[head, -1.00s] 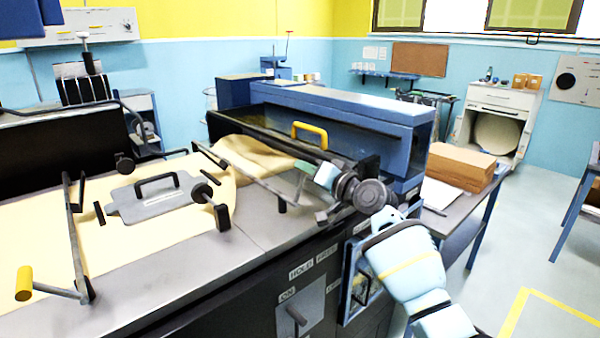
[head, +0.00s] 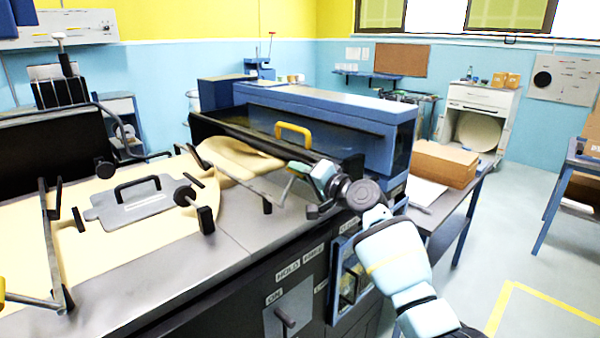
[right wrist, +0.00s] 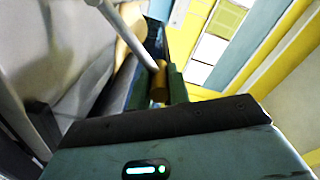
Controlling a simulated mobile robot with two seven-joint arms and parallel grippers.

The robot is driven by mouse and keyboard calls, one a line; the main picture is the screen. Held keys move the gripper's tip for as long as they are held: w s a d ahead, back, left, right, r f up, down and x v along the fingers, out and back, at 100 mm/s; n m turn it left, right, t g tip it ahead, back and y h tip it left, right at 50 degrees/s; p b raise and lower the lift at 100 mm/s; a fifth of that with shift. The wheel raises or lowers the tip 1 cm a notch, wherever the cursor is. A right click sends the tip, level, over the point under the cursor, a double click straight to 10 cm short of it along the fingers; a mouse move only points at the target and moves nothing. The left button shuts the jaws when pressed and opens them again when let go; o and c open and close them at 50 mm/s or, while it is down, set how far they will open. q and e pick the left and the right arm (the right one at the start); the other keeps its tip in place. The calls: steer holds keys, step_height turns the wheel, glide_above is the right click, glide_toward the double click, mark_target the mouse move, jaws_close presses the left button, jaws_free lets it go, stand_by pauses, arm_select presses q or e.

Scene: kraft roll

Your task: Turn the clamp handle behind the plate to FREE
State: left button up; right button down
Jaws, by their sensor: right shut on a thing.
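The grey plate (head: 148,204) with a black carrying handle lies flat on the tan sheet on the machine top. Beyond its right side runs a thin clamp bar (head: 232,181), with a pale crank arm at its right end. My right gripper (head: 312,178) is at that crank arm, above the machine's front edge. In the right wrist view, its fingers are shut on a yellow cylindrical grip (right wrist: 159,82) at the end of a grey rod. In the head view the gripper hides this grip. My left gripper is not in view.
A similar crank with a yellow end (head: 2,294) stands at the left edge. A yellow loop handle (head: 293,132) sits behind my gripper, before the long blue housing (head: 330,115). Small labels, one reading HOLD (head: 288,270), mark the machine front. A side table holds a cardboard stack (head: 445,163).

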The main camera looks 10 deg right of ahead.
steer(key=shift+f, duration=0.1)
steer(key=c, duration=1.3)
jaws_free()
